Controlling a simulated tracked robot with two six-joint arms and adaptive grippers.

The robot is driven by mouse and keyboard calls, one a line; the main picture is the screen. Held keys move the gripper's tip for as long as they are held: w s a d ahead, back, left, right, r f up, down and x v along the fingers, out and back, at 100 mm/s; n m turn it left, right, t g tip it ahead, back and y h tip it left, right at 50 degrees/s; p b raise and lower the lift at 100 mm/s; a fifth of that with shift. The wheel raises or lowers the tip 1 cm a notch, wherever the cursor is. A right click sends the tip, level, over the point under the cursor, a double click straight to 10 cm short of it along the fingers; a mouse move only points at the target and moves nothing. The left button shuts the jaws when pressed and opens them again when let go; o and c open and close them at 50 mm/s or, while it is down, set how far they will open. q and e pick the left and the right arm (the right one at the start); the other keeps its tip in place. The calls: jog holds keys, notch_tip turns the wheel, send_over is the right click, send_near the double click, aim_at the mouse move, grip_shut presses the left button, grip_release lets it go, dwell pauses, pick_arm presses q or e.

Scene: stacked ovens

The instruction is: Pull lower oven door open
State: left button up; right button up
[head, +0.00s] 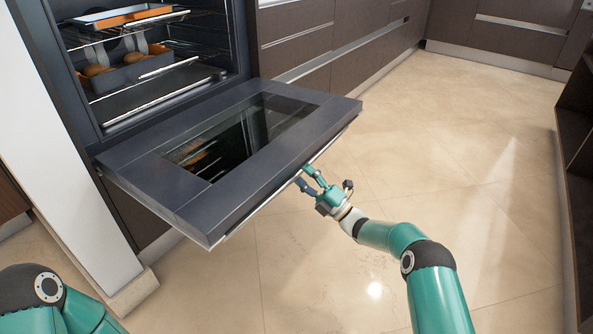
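The lower oven door (188,199) is hinged down and lies about level, with its dark glass window (240,135) facing up. A metal handle bar (285,183) runs along its outer edge, partly under it. My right gripper (311,178) is at this edge, with its fingers spread and apart around or against the handle; the exact contact is unclear. The oven's interior (150,75) is exposed behind the door. My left gripper is not in view; only part of my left arm shows at the bottom left.
Inside the oven, an orange-rimmed tray (118,16) lies on an upper rack and a dark pan with round food (128,76) sits below. Dark cabinets (325,40) line the back, and a dark shelf unit (577,150) stands at right. The tiled floor (440,150) between is clear.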

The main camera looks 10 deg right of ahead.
jog(key=v, duration=0.9)
jog(key=shift+f, duration=0.25)
